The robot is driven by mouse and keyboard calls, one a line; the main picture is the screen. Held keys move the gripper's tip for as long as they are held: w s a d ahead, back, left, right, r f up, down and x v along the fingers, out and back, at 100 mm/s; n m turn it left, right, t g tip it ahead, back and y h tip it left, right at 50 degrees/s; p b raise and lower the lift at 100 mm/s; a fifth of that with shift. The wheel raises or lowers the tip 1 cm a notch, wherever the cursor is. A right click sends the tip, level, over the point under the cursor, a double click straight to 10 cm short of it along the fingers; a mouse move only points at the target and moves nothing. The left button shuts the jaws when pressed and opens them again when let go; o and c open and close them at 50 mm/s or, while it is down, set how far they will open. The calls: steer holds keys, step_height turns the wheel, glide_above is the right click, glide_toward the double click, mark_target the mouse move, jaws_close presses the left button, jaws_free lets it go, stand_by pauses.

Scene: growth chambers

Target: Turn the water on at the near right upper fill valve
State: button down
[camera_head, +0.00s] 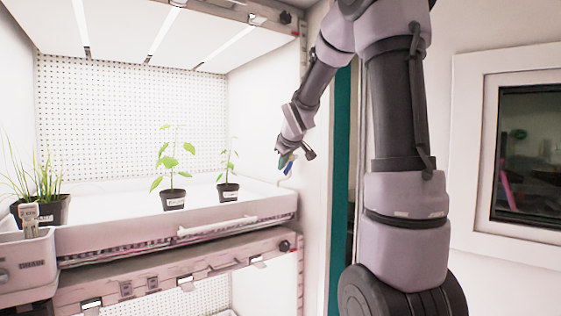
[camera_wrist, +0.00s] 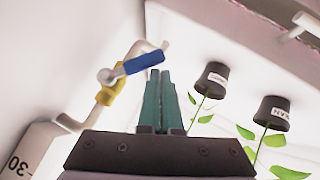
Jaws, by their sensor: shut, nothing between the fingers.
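The fill valve shows in the wrist view as a blue lever handle (camera_wrist: 144,63) on a yellow valve body (camera_wrist: 106,97), set on a bent white pipe (camera_wrist: 70,122). The lever runs slantwise across the picture. My gripper (camera_wrist: 160,74) has its two green fingers shut together with nothing between them. Their tips are right by the lever's free end; I cannot tell if they touch it. In the head view my gripper (camera_head: 283,161) is at the chamber's right wall, and a small bit of the blue lever (camera_head: 288,168) shows beside it. The rest of the valve is hidden there.
A white tray (camera_head: 110,238) holds two potted plants (camera_head: 173,199) (camera_head: 229,192) left of my gripper, and grassy pots (camera_head: 55,212) at far left. The chamber's side wall (camera_head: 270,100) is close to my gripper. A lower shelf (camera_head: 160,282) runs beneath the tray.

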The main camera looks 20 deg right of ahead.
mark_target(288, 172)
steer(key=shift+s+d+f, duration=0.15)
steer(key=shift+d+f, duration=0.15)
steer(key=shift+f, duration=0.2)
steer(key=shift+s+d+f, duration=0.15)
steer(key=shift+d+f, duration=0.1)
steer(key=shift+f, duration=0.25)
steer(key=shift+w+d+f, duration=0.2)
steer(key=shift+d+f, duration=0.35)
